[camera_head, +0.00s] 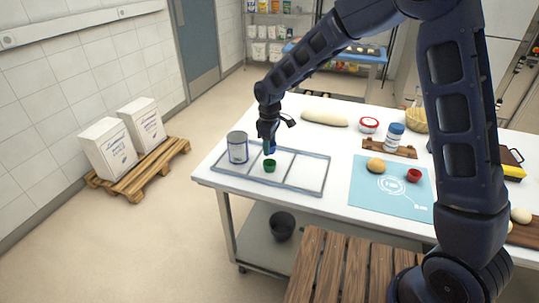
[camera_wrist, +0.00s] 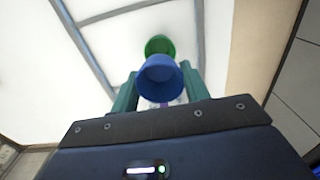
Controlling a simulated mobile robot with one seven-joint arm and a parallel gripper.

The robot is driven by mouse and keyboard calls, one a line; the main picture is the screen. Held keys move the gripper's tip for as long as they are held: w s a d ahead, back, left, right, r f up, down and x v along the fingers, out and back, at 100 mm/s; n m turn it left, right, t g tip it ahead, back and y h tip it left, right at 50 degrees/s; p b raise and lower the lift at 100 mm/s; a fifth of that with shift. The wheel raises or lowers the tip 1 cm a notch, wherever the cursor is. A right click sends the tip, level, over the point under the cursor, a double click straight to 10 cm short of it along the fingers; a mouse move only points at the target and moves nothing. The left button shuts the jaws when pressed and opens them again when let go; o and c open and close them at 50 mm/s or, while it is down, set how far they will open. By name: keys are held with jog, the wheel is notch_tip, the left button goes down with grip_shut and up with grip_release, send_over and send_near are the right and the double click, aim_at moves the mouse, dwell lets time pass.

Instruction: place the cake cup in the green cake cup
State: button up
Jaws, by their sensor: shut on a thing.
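My gripper (camera_wrist: 160,88) is shut on a blue cake cup (camera_wrist: 158,76), which sits between its two teal fingers in the wrist view. The green cake cup (camera_wrist: 159,45) shows just beyond the blue cup, partly covered by it. In the head view my gripper (camera_head: 268,149) points down right above the green cake cup (camera_head: 269,165), which stands in a compartment of a grey divided frame (camera_head: 303,191) on the white table. I cannot tell the height gap between the two cups.
A large can (camera_head: 238,147) stands close left of my gripper. A red cup (camera_head: 414,175) and a bun (camera_head: 376,165) are on a light-blue mat (camera_head: 375,197) at right. Dough (camera_head: 324,118) and jars lie behind. The frame's right compartments are clear.

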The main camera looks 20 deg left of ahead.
jog(key=shift+f, duration=2.25)
jog(key=shift+f, duration=0.65)
jog(key=o, duration=1)
jog(key=shift+c, duration=0.2)
jog(key=shift+r, duration=0.1)
notch_tip(320, 180, up, 13)
